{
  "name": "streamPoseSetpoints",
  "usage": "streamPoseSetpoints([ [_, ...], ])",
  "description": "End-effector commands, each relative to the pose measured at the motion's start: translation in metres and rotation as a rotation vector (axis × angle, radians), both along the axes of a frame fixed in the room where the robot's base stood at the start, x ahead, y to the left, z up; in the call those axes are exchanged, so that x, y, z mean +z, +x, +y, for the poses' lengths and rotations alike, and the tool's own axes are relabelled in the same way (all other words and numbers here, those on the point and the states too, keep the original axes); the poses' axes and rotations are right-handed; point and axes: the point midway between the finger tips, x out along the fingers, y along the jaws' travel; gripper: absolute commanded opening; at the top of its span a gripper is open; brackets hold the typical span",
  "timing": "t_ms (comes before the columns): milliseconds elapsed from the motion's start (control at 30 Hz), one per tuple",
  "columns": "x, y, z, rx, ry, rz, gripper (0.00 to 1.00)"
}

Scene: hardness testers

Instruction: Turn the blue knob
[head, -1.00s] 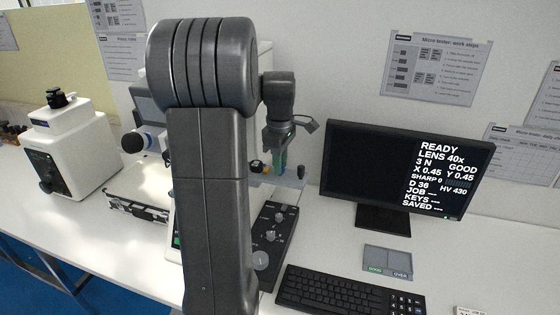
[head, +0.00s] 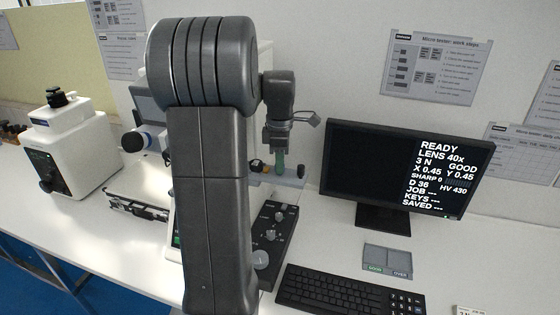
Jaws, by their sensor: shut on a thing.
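My gripper (head: 279,163) points straight down at the tester's stage (head: 292,181), just left of the monitor. My own arm hides most of the tester. The monitor (head: 395,178) reads READY, LENS 40x, 3 N, GOOD, X 0.45, Y 0.45, SHARP 0, D 36, HV 430.
Dark knobs (head: 257,166) (head: 303,171) sit close on both sides of my gripper. A black control panel (head: 273,237), a keyboard (head: 350,291) and a small grey pad (head: 387,260) lie in front. Another white tester (head: 68,150) and an open case (head: 138,206) stand left.

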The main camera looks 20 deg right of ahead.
Motion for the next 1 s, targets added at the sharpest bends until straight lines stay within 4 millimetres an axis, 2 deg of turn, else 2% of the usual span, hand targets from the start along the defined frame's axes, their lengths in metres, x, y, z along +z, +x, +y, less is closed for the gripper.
streamPoseSetpoints([
  [133, 0.001, 0.001, 0.0, 0.001, -0.002, -0.003, 0.01],
  [167, 0.001, 0.001, 0.0, 0.001, -0.002, -0.003, 0.3],
  [233, 0.001, 0.001, 0.0, 0.0, -0.002, -0.002, 0.44],
  [267, 0.001, 0.001, 0.0, 0.0, -0.002, -0.002, 0.46],
  [533, 0.001, 0.0, 0.0, -0.001, -0.001, -0.001, 0.46],
  [667, 0.01, 0.001, 0.0, -0.001, -0.002, -0.003, 0.46],
  [767, 0.025, 0.001, 0.0, -0.001, -0.003, -0.005, 0.46],
  [1000, 0.081, 0.001, 0.0, 0.0, -0.003, -0.005, 0.46],
])
